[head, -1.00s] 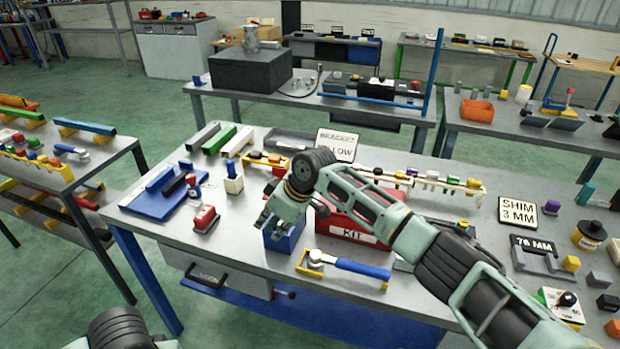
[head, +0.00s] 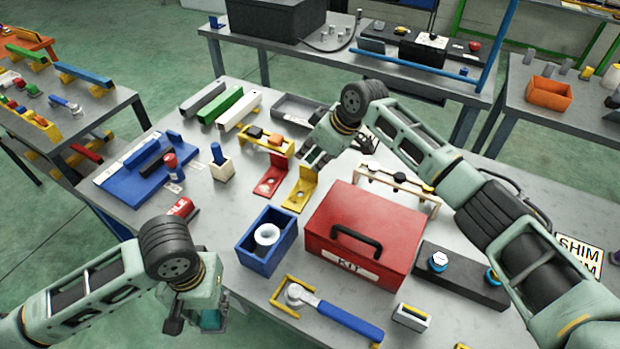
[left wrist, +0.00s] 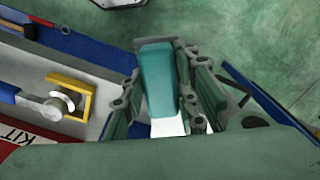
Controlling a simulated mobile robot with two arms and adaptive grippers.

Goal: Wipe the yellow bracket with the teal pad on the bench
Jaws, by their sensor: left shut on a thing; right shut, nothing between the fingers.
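The yellow bracket (head: 300,190) is an L-shaped piece on the bench, just right of a similar red bracket (head: 271,178) and behind the red kit box. My right gripper (head: 318,157) is shut and empty, just above and behind the yellow bracket; I cannot tell whether it touches it. My left gripper (head: 196,315) is at the bench's front left edge, shut on the teal pad (head: 211,319). In the left wrist view the teal pad (left wrist: 157,75) sits between the fingers, with the floor beyond it.
A blue-handled wrench (head: 335,312) lies in front. A blue fixture (head: 150,178) is at the left.

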